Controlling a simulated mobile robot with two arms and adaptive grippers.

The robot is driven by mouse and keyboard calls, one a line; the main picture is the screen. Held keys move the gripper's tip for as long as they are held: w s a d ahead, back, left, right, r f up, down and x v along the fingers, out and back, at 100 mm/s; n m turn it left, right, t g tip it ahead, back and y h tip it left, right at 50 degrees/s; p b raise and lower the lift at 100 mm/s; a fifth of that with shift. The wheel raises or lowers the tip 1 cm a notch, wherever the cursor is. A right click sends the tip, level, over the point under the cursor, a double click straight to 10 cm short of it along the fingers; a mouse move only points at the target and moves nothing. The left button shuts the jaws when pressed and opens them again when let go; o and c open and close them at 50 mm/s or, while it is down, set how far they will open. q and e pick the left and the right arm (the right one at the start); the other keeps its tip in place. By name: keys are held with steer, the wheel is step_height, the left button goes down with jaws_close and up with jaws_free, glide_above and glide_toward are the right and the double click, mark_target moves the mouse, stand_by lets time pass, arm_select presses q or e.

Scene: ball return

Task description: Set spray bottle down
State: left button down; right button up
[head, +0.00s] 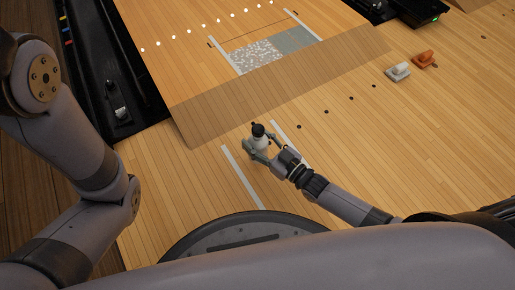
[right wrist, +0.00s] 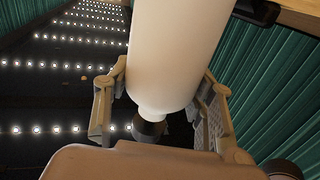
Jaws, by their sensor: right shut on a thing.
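The spray bottle (head: 260,142) has a white body and a black top, and stands roughly upright over the wooden lane in the middle of the head view. My right gripper (head: 257,149) is shut around its body. In the right wrist view the white bottle (right wrist: 175,55) fills the upper middle, with a finger of my right gripper (right wrist: 160,105) on each side and its dark narrow end lower down. Whether the bottle's base touches the floor I cannot tell. My left arm shows at the left of the head view, but its gripper is out of view.
A brown strip (head: 280,85) crosses the lane beyond the bottle, with a speckled pale patch (head: 262,58) behind it. A white object (head: 398,72) and an orange object (head: 424,60) lie at the right. A black gutter (head: 112,70) runs along the left. The floor around the bottle is clear.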

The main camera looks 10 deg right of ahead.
step_height(320, 180, down, 4)
steer(key=shift+r+b, duration=0.1)
steer(key=shift+b, duration=1.15)
steer(key=shift+r, duration=0.1)
steer(key=o, duration=1.4)
steer(key=shift+f, duration=0.25)
steer(key=shift+r, duration=0.15)
